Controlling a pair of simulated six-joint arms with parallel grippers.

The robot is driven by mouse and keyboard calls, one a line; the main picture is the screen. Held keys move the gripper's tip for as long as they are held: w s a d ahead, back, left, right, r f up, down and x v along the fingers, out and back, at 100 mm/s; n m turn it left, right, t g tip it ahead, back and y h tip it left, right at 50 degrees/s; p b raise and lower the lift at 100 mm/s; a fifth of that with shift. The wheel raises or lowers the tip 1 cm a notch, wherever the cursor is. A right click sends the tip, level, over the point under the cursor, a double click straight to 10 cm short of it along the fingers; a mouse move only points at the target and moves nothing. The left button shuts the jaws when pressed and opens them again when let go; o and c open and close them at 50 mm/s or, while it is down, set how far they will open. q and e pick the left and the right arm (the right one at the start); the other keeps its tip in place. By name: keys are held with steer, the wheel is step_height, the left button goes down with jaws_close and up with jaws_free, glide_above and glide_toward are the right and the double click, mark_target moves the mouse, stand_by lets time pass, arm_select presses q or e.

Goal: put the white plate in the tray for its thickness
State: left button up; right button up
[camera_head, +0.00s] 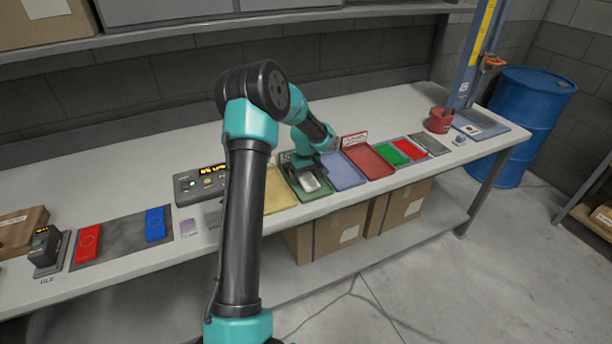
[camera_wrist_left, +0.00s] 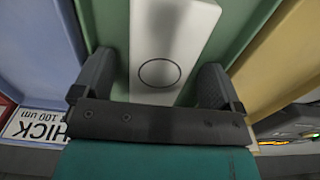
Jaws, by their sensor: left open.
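The white plate (camera_head: 311,183) lies in the green tray (camera_head: 326,188). In the left wrist view, the white plate (camera_wrist_left: 170,30) has a dark circle outline on its face, and the green floor of the tray (camera_wrist_left: 235,35) shows on both sides of it. My left gripper (camera_head: 306,174) is low over this tray. Its two fingers (camera_wrist_left: 155,75) stand open on either side of the plate, with a gap to it on each side. The plate's near end is hidden by the gripper body. My right gripper is not in view.
A yellow tray (camera_head: 280,201) is left of the green one, a blue tray (camera_head: 343,172) right of it, then a red tray (camera_head: 369,161). A "THICK 100 um" sign (camera_wrist_left: 35,125) stands nearby. Red (camera_head: 88,243) and blue (camera_head: 155,224) plates lie farther left.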

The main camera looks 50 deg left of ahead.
arm_select(q)
step_height(320, 180, up, 17)
steer(key=shift+r, duration=0.2)
stand_by(0.7)
